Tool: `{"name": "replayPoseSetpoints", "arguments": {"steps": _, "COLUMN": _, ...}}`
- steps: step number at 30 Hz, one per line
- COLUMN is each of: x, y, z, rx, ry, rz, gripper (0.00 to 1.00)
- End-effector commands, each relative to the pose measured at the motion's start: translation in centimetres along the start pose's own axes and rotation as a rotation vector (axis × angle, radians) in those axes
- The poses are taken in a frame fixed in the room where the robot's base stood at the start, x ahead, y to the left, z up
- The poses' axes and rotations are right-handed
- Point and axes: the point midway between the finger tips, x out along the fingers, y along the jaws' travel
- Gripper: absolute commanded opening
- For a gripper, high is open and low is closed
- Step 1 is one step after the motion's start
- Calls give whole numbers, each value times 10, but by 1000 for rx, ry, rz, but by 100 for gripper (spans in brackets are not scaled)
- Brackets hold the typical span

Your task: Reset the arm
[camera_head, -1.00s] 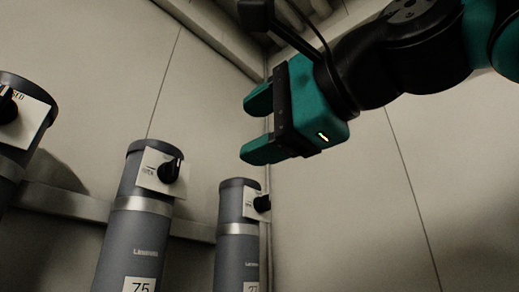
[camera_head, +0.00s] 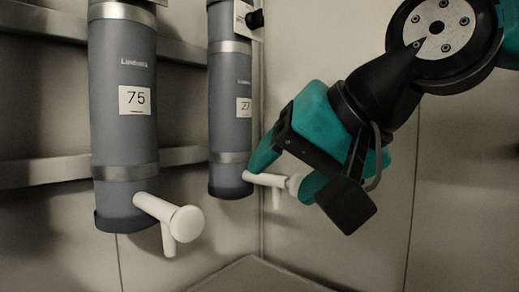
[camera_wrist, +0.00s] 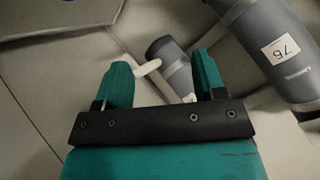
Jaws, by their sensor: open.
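My gripper (camera_head: 286,172) is in the right half of the head view, with its teal fingers apart and nothing held. In the wrist view the two fingers (camera_wrist: 163,70) are spread, with a grey cylinder and its white tap showing between them. In the head view the white tap (camera_head: 265,179) of the farther cylinder (camera_head: 230,110) appears between the fingertips. I cannot tell whether they touch it. My arm reaches in from the upper right.
A nearer grey cylinder labelled 75 (camera_head: 122,70) hangs on the left, with a white tap (camera_head: 172,218) at its base. Metal rails (camera_head: 45,170) run along the wall behind. The pale wall on the right is bare. A large labelled cylinder (camera_wrist: 270,50) fills the wrist view's upper right.

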Motion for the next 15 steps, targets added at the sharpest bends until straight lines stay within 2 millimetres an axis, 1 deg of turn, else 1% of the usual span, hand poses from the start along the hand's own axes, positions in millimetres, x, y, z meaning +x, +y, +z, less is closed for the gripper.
{"name": "replayPoseSetpoints", "arguments": {"steps": 1, "x": 13, "y": 36, "z": 18, "rx": -65, "ry": -72, "rz": 69, "gripper": 64}}
{"name": "replayPoseSetpoints", "arguments": {"steps": 2, "x": 18, "y": 53, "z": 30, "rx": -108, "ry": -118, "rz": 95, "gripper": 64}}
{"name": "replayPoseSetpoints", "arguments": {"steps": 3, "x": 23, "y": 75, "z": 47, "rx": -161, "ry": -181, "rz": 124, "gripper": 64}}
{"name": "replayPoseSetpoints", "arguments": {"steps": 5, "x": 27, "y": 103, "z": 70, "rx": -228, "ry": -272, "rz": 151, "gripper": 64}}
{"name": "replayPoseSetpoints", "arguments": {"steps": 6, "x": 28, "y": 120, "z": 86, "rx": -266, "ry": -331, "rz": 161, "gripper": 64}}
{"name": "replayPoseSetpoints", "arguments": {"steps": 8, "x": 28, "y": 142, "z": 109, "rx": -315, "ry": -416, "rz": 162, "gripper": 64}}
{"name": "replayPoseSetpoints", "arguments": {"steps": 9, "x": 26, "y": 155, "z": 125, "rx": -343, "ry": -471, "rz": 158, "gripper": 64}}
{"name": "replayPoseSetpoints", "arguments": {"steps": 11, "x": 23, "y": 171, "z": 149, "rx": -380, "ry": -550, "rz": 141, "gripper": 64}}
{"name": "replayPoseSetpoints", "arguments": {"steps": 12, "x": 19, "y": 181, "z": 164, "rx": -403, "ry": -602, "rz": 123, "gripper": 64}}
{"name": "replayPoseSetpoints", "arguments": {"steps": 14, "x": 13, "y": 192, "z": 189, "rx": -433, "ry": -677, "rz": 85, "gripper": 64}}
{"name": "replayPoseSetpoints", "arguments": {"steps": 15, "x": 2, "y": 182, "z": 181, "rx": -448, "ry": -682, "rz": 75, "gripper": 64}}
